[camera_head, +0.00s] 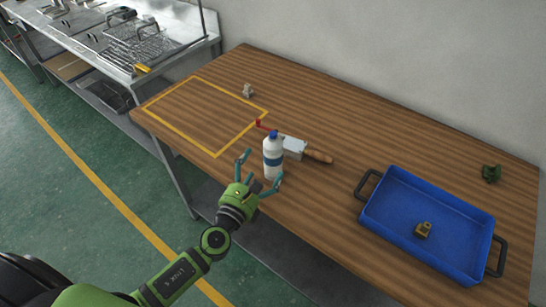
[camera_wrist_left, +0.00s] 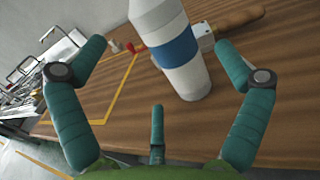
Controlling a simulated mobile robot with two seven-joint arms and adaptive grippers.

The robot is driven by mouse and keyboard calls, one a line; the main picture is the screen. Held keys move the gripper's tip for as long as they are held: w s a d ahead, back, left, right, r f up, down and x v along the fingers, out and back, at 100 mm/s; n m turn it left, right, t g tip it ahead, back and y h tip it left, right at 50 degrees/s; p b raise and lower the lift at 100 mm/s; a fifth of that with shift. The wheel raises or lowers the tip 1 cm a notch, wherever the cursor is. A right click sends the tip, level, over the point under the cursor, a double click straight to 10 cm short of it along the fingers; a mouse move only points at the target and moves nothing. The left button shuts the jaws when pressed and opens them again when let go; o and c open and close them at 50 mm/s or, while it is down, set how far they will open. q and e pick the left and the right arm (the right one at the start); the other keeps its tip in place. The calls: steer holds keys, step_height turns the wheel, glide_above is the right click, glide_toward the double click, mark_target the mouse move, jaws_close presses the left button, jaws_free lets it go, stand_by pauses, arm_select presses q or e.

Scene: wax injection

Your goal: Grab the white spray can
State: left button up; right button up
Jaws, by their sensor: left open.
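The white spray can (camera_head: 273,158) stands upright near the front edge of the wooden table, with a blue cap and a blue band. In the left wrist view the can (camera_wrist_left: 185,75) is between and just beyond the fingers, its top cut off by the frame. My left gripper (camera_head: 263,170) is open, with its teal fingers to either side of the can. In the left wrist view the gripper (camera_wrist_left: 160,60) has clear gaps between its fingers and the can. I do not see my right gripper.
A tool with a wooden handle (camera_head: 318,156) lies just behind the can. A blue tray (camera_head: 375,222) with a small brass-coloured part (camera_head: 423,230) sits at the right. A yellow taped rectangle (camera_head: 187,138) is at the left. A small grey part (camera_head: 248,90) and a green part (camera_head: 491,173) stand farther back.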

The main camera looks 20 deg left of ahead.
mark_target(266, 160)
arm_select(q)
steer(key=w, duration=0.2)
steer(key=w+d+p, duration=0.1)
steer(key=w, duration=0.2)
steer(key=shift+w, duration=0.3)
steer(key=c, duration=1.4)
